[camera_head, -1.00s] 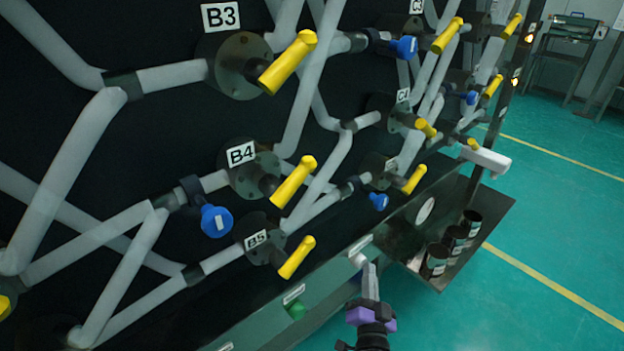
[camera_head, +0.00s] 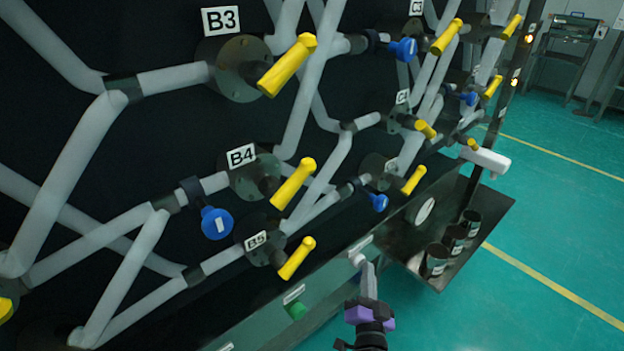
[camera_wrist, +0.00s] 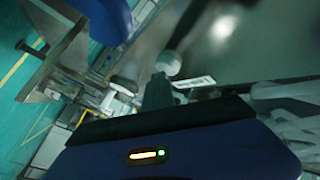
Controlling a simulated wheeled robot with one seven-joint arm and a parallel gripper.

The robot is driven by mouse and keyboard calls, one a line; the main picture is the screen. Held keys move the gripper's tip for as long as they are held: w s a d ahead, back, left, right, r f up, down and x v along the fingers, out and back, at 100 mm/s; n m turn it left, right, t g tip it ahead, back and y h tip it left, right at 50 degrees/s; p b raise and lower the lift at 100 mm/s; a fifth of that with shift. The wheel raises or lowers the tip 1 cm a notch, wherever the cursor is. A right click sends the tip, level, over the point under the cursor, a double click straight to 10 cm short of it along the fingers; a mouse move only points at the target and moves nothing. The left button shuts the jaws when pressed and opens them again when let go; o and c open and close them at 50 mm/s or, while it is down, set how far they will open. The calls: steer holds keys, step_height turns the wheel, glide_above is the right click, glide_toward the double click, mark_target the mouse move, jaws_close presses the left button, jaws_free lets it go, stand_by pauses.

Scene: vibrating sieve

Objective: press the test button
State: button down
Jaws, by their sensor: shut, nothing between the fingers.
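A white round button (camera_head: 357,259) sticks out of the dark front panel under a small white label (camera_head: 361,244), whose print is too small to read. My gripper (camera_head: 368,272) is shut and empty, with its tips right at this button; I cannot tell whether they touch. In the wrist view the white button (camera_wrist: 168,62) lies just beyond the closed fingertips (camera_wrist: 160,82), beside its label (camera_wrist: 195,82). A green button (camera_head: 296,310) sits lower left on the same panel. No readable label shows which is the test button.
A black pipe board with yellow handles (camera_head: 293,183) and blue valves (camera_head: 217,222) rises behind the panel. A dark shelf (camera_head: 490,225) with black cups (camera_head: 437,259) juts out to the right. Green floor (camera_head: 540,240) is open at the right.

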steer(key=shift+a, duration=0.15)
steer(key=s+d, duration=0.3)
steer(key=s, duration=0.2)
steer(key=shift+d, duration=0.4)
stand_by(0.6)
steer(key=s+r+n+g+y, duration=0.1)
steer(key=s+r+n+g, duration=0.2)
steer(key=s, duration=1.1)
steer(key=s+r+n+y, duration=0.1)
steer(key=s+r+n, duration=0.3)
steer(key=s, duration=0.9)
steer(key=s+r+n+g+y, duration=0.15)
steer(key=s+r, duration=0.25)
steer(key=s, duration=1)
step_height(320, 180, up, 21)
steer(key=p, duration=2.1)
steer(key=shift+w+a+r+n, duration=0.15)
steer(key=shift+a+n, duration=0.2)
steer(key=shift+a, duration=0.05)
